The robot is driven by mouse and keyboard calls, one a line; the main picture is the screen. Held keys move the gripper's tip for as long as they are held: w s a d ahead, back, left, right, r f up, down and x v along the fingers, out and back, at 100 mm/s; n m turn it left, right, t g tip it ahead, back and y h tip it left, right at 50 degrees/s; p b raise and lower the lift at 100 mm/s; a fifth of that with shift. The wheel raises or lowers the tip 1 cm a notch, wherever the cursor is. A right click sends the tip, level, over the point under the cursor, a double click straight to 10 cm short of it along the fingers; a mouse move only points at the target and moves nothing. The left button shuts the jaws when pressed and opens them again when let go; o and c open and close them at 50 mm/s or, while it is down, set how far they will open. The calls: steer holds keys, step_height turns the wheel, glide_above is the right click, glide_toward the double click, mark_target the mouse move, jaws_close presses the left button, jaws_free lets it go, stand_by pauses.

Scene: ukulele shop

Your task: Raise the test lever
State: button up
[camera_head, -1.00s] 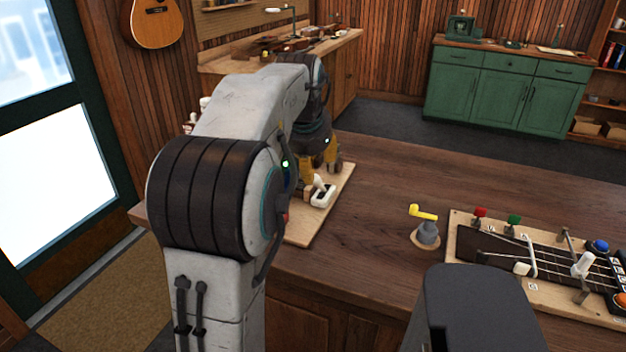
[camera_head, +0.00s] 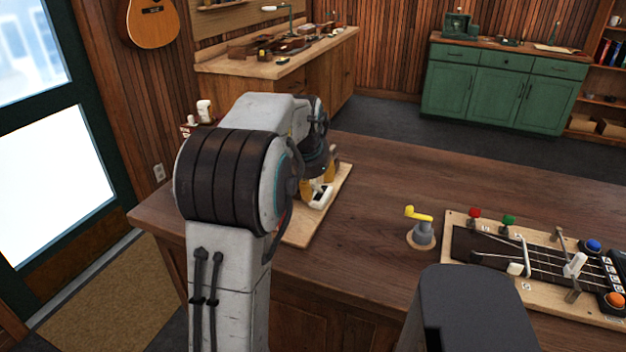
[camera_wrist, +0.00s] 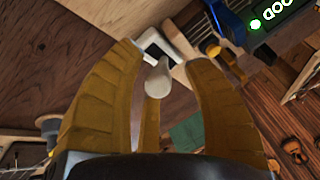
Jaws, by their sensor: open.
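A white lever with a rounded knob (camera_wrist: 160,78) on a white base (camera_wrist: 157,43) shows between my fingers in the wrist view. In the head view the white lever base (camera_head: 320,198) stands on a pale wooden board (camera_head: 303,230) at the counter's left end. My gripper (camera_wrist: 164,58) is open, with one yellow finger on each side of the knob. I cannot tell whether either finger touches it. In the head view my gripper (camera_head: 318,187) is low over the board and partly hides the lever.
A yellow crank (camera_head: 418,214) on a grey post stands mid-counter. To the right, a fretboard jig (camera_head: 485,280) carries buttons and another white lever (camera_head: 575,265). Bare counter (camera_head: 375,220) lies between the lever's board and the crank. A workbench (camera_head: 265,62) stands behind.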

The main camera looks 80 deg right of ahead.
steer(key=shift+f, duration=0.1)
jaws_close()
stand_by(0.5)
